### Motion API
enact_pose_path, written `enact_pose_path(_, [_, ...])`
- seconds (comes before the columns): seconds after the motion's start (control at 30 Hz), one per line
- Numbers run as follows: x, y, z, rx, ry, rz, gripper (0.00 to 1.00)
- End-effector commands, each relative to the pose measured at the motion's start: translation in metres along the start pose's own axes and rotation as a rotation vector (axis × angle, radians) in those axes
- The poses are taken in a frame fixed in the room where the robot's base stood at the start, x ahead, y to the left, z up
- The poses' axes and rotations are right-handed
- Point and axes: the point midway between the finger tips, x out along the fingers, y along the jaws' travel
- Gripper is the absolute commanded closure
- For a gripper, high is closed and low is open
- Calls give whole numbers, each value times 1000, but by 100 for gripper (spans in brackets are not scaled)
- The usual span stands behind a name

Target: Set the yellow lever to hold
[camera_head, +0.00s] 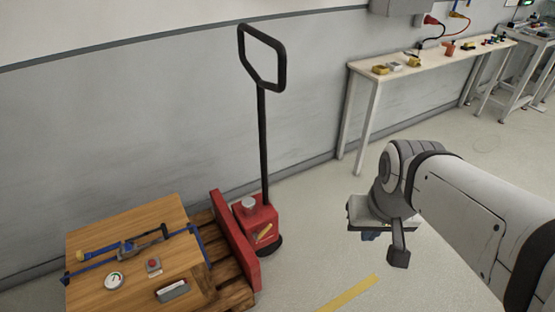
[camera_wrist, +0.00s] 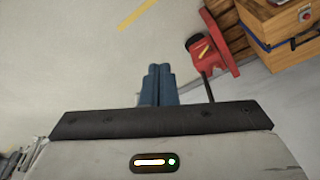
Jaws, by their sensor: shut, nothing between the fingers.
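The yellow lever (camera_head: 264,232) is a short slanted bar on the front of the red pallet truck's pump housing (camera_head: 250,216). It also shows in the wrist view as a small yellow bar (camera_wrist: 203,52) on the red housing (camera_wrist: 199,44). Its position markings are too small to read. My gripper (camera_head: 371,237) hangs to the right of the truck, clear of the lever. In the wrist view its blue fingers (camera_wrist: 158,72) are together, with nothing between them and floor beyond.
The truck's black handle (camera_head: 264,140) rises behind the lever. A wooden crate (camera_head: 90,233) with tools on top stands on a pallet (camera_head: 235,294) at left. A narrow table (camera_head: 440,60) lines the wall. Floor between gripper and truck is clear, with a yellow stripe (camera_head: 350,293).

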Motion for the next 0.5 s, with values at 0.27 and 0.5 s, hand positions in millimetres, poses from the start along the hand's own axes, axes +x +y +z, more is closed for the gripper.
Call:
enact_pose_path(0.27, [0,0,0,0,1,0,100])
enact_pose_path(0.5, [33,1,-31,106,47,1,100])
